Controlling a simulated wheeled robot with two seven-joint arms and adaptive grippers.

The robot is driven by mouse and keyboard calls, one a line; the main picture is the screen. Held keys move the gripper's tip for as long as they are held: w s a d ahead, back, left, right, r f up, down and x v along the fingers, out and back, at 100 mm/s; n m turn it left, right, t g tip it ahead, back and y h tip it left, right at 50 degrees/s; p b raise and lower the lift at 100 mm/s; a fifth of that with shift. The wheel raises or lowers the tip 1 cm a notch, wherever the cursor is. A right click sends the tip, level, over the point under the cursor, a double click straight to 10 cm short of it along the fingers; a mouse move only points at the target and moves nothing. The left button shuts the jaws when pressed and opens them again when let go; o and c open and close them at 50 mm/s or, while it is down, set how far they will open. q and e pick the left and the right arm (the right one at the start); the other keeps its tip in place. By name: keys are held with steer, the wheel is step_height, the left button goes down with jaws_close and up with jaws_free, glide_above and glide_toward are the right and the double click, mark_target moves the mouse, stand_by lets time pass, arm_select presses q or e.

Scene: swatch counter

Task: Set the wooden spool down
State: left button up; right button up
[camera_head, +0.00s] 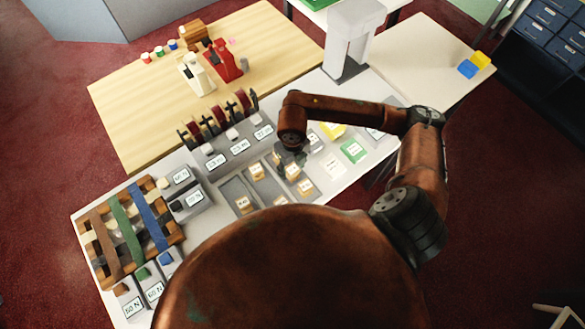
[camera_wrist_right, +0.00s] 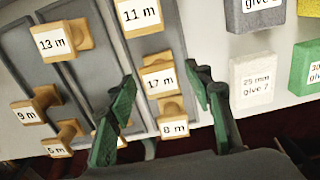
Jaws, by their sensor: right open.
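Several wooden spools with white length labels lie in the grey compartmented tray (camera_head: 232,190). In the right wrist view, a spool marked 17 m (camera_wrist_right: 160,79) lies between my right gripper's fingertips (camera_wrist_right: 160,75). The fingers are open, one on each side of it; I cannot tell whether either touches it. Spools marked 11 m (camera_wrist_right: 141,14), 13 m (camera_wrist_right: 54,42), 9 m (camera_wrist_right: 32,112) and 8 m (camera_wrist_right: 174,127) lie around it. Another spool is partly hidden behind the left finger. In the head view my right gripper (camera_head: 290,157) is over the tray's far right part. My left gripper is out of view.
Right of the tray are labelled blocks: a grey one (camera_wrist_right: 254,14), a white one (camera_wrist_right: 252,82) and a green one (camera_head: 353,151). Ribbon reels (camera_head: 218,115) stand behind the tray. A rack with coloured strips (camera_head: 130,230) is at left. The pale side table (camera_head: 430,60) is mostly clear.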

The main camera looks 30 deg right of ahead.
mark_target(292, 169)
step_height(292, 169, up, 11)
stand_by(0.3)
steer(key=shift+f, duration=0.1)
